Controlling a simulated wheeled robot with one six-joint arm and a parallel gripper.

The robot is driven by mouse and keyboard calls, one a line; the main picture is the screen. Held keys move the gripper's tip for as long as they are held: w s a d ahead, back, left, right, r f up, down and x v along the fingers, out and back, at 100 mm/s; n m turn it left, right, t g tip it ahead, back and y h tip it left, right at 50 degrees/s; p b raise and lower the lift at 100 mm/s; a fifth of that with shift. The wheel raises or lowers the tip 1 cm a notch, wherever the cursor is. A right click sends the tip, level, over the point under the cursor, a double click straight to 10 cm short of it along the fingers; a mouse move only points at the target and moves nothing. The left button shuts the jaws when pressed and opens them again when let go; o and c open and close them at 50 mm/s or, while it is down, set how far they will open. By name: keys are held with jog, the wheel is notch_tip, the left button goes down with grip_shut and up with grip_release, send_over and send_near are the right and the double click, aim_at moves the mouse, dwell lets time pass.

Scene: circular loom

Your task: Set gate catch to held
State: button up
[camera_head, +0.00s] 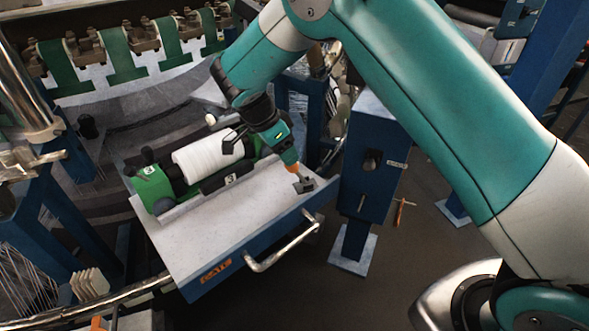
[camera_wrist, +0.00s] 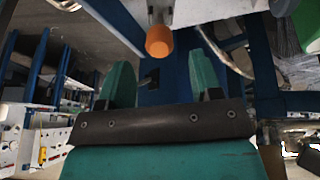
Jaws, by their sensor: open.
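The gate (camera_head: 230,225) is a blue box-like panel with a pale top, an orange label and a metal bar handle (camera_head: 285,248) on its front. The catch appears to be the small dark bracket (camera_head: 304,185) with an orange-tipped lever (camera_head: 293,171) at the gate's right end. In the wrist view the orange tip (camera_wrist: 159,41) is near the top centre, in line with the gap between my fingers. My gripper (camera_head: 289,159) is open right above the lever. In the wrist view its two teal fingers (camera_wrist: 161,78) are apart. I cannot tell whether they touch the lever.
A green carriage (camera_head: 152,186) with a white roll (camera_head: 208,157) sits at the gate's back edge, left of my gripper. A blue post (camera_head: 371,160) with a dark knob stands close on the right. Loom frame and threads fill the left. The floor in front is clear.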

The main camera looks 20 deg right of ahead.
aim_at(294, 169)
jog(key=x, duration=0.7)
jog(key=shift+f, duration=0.15)
grip_shut()
